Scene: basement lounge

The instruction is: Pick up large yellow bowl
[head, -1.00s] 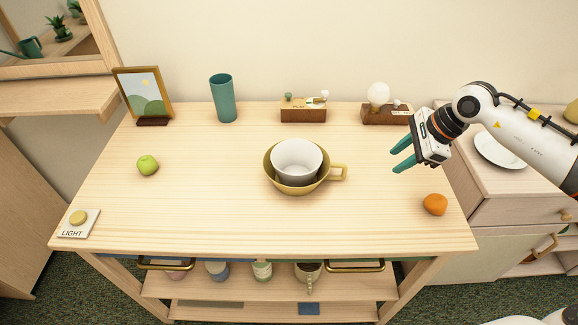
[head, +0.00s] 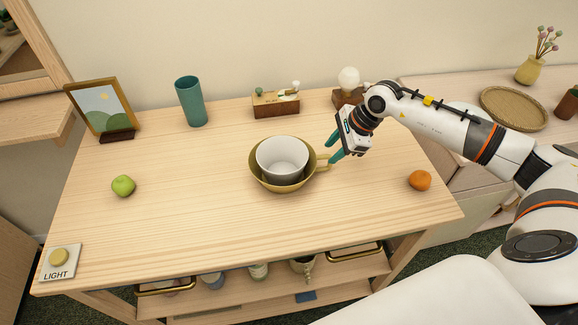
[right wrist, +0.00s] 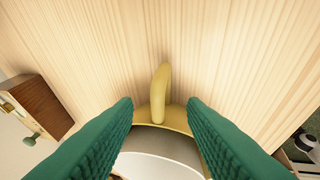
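The large yellow bowl (head: 257,179) stands upright near the middle of the wooden table, with a handle on its right side. A white bowl (head: 282,160) sits inside it and hides most of its interior. My right gripper (head: 333,147) is open just right of the yellow bowl, by its handle. In the right wrist view the handle (right wrist: 160,92) lies ahead between the two green fingers (right wrist: 162,112), with a gap on each side. The bowl's rim and the white bowl (right wrist: 158,150) show below the handle. My left gripper is not in view.
On the table (head: 200,225) are a green apple (head: 123,186), an orange (head: 420,180), a teal cup (head: 190,102), a picture frame (head: 102,110), a light switch (head: 60,260), a wooden box (head: 275,104) and a bulb lamp (head: 348,82). The table's front middle is clear.

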